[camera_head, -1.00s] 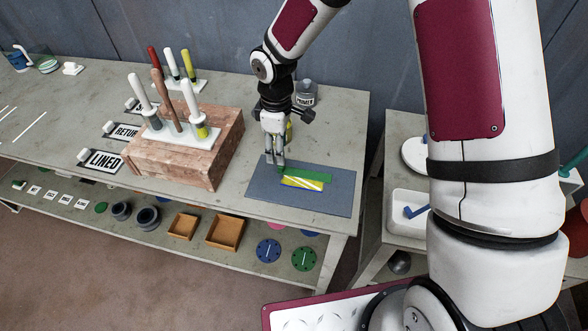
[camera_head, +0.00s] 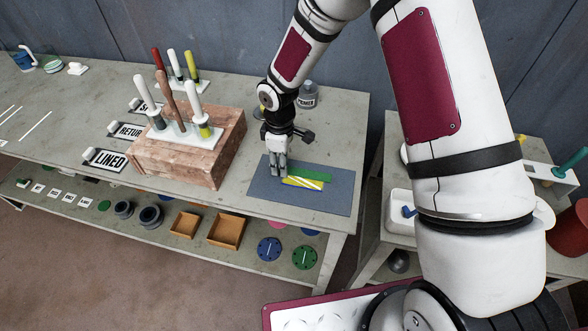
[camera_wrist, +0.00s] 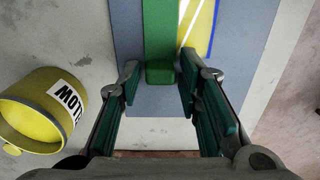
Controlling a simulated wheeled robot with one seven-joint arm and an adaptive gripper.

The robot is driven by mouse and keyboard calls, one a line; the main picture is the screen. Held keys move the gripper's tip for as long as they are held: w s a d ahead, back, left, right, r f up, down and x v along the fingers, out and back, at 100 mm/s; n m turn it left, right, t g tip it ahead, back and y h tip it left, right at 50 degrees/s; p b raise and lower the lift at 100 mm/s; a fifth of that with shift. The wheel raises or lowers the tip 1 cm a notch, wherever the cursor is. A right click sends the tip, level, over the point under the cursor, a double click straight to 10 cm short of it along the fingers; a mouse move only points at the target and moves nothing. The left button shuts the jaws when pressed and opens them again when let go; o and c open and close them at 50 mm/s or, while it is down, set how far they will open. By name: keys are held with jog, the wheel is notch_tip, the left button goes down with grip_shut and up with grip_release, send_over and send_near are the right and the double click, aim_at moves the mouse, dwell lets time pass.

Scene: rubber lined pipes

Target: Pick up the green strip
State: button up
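The green strip (camera_head: 313,173) lies flat on the blue-grey mat (camera_head: 335,198) on the bench, beside a yellow strip with white marks (camera_head: 303,183). In the wrist view the green strip (camera_wrist: 159,35) points toward my gripper (camera_wrist: 157,85), and its near end sits between the fingertips. My gripper is open, with a gap visible on both sides of the strip. In the head view my gripper (camera_head: 278,171) is at the left end of the strips and hides part of that end. The yellow strip (camera_wrist: 196,25) is just right of the green one.
A brick block (camera_head: 185,160) with upright brushes is left of the mat. A primer jar (camera_head: 308,94) stands behind. The mat's right part is clear.

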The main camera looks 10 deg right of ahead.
grip_shut()
jog(key=shift+r, duration=0.15)
jog(key=shift+r, duration=0.45)
notch_tip(320, 180, up, 2)
jog(key=shift+w+r+b, duration=0.1)
jog(key=shift+b, duration=0.3)
jog(key=shift+s+r, duration=0.15)
jog(key=shift+s, duration=0.5)
jog(key=s, duration=0.5)
jog(key=s+r, duration=0.1)
jog(key=s, duration=0.4)
jog(key=s+b, duration=0.1)
jog(key=s, duration=0.4)
jog(key=shift+d+r, duration=0.2)
jog(key=shift+d, duration=0.2)
